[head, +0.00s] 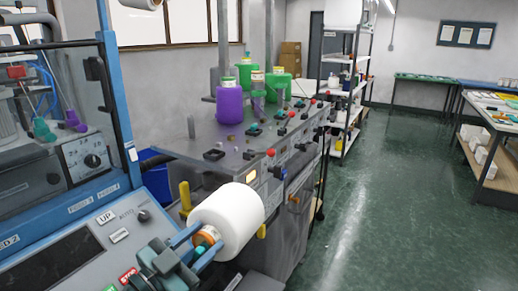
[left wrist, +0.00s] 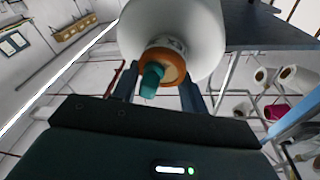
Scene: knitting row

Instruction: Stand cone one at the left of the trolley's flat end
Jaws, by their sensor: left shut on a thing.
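A large white yarn cone (head: 232,218) with an orange-brown core end and a teal piece is in my left gripper (head: 207,243). Its blue fingers are shut on the core end, and the cone lies tilted, pointing up and right. In the left wrist view the white cone (left wrist: 180,28) fills the top middle, with the fingers on either side of its orange end (left wrist: 168,62). A label there is too small to read, so I cannot tell the cone's number. The trolley's flat end cannot be made out. My right gripper is not in view.
A blue-framed machine with a control panel (head: 120,232) stands close at left. Behind the cone, a grey machine top (head: 225,150) bears a purple cone (head: 229,104) and green ones. Shelving (head: 345,90) stands beyond. The green floor (head: 400,210) at right is clear.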

